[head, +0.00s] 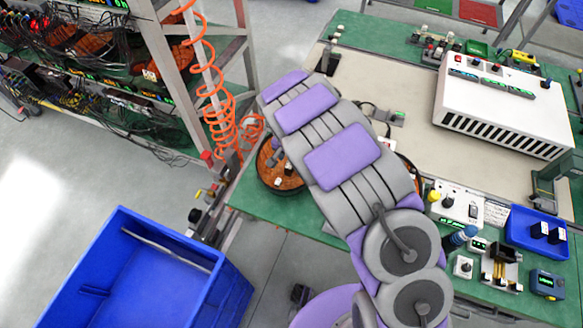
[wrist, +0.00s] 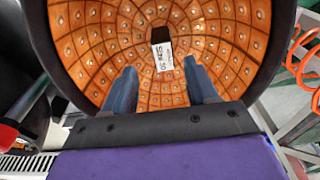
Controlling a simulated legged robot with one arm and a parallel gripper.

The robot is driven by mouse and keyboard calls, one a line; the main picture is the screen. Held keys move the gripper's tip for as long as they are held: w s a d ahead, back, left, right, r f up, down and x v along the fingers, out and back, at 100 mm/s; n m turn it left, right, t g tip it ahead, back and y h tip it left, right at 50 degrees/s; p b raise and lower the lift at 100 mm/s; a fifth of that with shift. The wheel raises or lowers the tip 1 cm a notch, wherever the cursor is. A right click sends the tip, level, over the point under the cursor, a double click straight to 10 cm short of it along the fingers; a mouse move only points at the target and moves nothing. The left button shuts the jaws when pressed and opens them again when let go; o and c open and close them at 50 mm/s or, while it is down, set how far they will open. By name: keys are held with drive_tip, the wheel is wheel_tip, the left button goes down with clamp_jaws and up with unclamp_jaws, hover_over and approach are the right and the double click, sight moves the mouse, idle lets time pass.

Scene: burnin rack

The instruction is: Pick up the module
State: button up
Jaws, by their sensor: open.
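A small module (wrist: 162,56) with a black end and a white printed label sits in a round orange padded bowl (wrist: 100,40) with a dark rim, in the wrist view. My gripper (wrist: 160,84) is open, its two blue-grey fingers apart and pointing into the bowl. The module lies ahead of the gap between the fingertips, and nothing is between them. In the head view the bowl (head: 266,178) is on the green bench, partly hidden by my arm, with small white-and-dark pieces in it. My gripper is hidden behind my arm there.
A blue bin (head: 130,235) stands on the floor at lower left. An orange coiled hose (head: 222,125) hangs beside the bench. A white vented box (head: 500,95) stands on the bench. Small devices and a blue tray (head: 530,225) crowd the right front of the bench.

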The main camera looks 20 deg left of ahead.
sight(291, 164)
drive_tip(key=shift+a+f, duration=0.4)
drive_tip(key=shift+f, duration=0.25)
drive_tip(key=shift+a+f, duration=0.4)
drive_tip(key=shift+f, duration=0.2)
drive_tip(key=f, duration=0.1)
drive_tip(key=d+f, duration=0.1)
drive_tip(key=b, duration=0.1)
drive_tip(key=shift+w+d+f, duration=0.2)
drive_tip(key=shift+d+f, duration=0.1)
drive_tip(key=shift+f, duration=0.1)
drive_tip(key=shift+d, duration=0.2)
drive_tip(key=shift+a+f, duration=0.2)
drive_tip(key=shift+a, duration=0.7)
drive_tip(key=c, duration=0.5)
drive_tip(key=shift+c, duration=0.6)
drive_tip(key=shift+d+r, duration=0.15)
drive_tip(key=shift+d, duration=0.5)
drive_tip(key=c, duration=0.4)
